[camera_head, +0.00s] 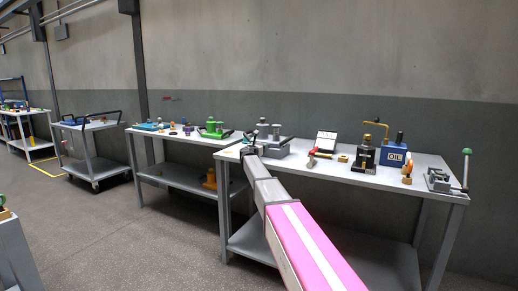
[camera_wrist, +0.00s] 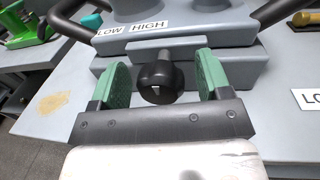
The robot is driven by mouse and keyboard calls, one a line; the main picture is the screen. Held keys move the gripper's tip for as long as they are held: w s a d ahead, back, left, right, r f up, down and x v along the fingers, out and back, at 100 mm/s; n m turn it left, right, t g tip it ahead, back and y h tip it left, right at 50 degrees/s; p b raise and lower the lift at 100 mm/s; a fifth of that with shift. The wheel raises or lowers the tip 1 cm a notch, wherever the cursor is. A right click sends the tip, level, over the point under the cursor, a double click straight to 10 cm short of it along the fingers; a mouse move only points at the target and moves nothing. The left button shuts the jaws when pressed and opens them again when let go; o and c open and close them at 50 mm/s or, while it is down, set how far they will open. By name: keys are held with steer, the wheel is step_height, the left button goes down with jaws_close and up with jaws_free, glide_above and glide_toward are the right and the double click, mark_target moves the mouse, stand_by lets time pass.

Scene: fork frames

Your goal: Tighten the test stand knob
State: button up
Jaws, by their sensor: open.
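The grey test stand (camera_head: 273,148) sits at the left end of the right-hand workbench. In the wrist view the stand (camera_wrist: 245,58) shows a label (camera_wrist: 130,29) reading LOW and HIGH. Its round black knob (camera_wrist: 160,82) sticks out from the front on a grey shaft. My gripper (camera_wrist: 163,72) is open, its green pads left and right of the knob, with a visible gap on each side. I cannot tell how deep the knob lies between the pads. In the head view my gripper (camera_head: 249,138) is at the stand's left side and the knob cannot be made out.
On the same bench (camera_head: 325,176) are a red-handled hammer (camera_head: 318,153), a black-and-gold device (camera_head: 366,152), a blue OIL can (camera_head: 395,152) and a green-knobbed lever device (camera_head: 445,179). A second bench (camera_head: 180,139) with a green device (camera_head: 212,130) stands to the left. Black handles flank the stand.

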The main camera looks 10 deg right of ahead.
steer(key=c, duration=0.9)
steer(key=shift+c, duration=0.2)
steer(key=shift+m, duration=0.4)
steer(key=m, duration=0.4)
steer(key=shift+s+m, duration=0.1)
steer(key=shift+m, duration=0.2)
steer(key=m+h, duration=0.1)
steer(key=m, duration=0.3)
steer(key=shift+d+f+m, duration=0.1)
steer(key=shift+f+m, duration=0.05)
steer(key=shift+m, duration=0.25)
steer(key=m+h, duration=0.1)
steer(key=m, duration=0.4)
steer(key=shift+s, duration=0.1)
steer(key=m, duration=0.4)
steer(key=shift+f+m, duration=0.15)
steer(key=shift+m, duration=0.15)
steer(key=shift+m+h, duration=0.3)
steer(key=shift+h, duration=0.1)
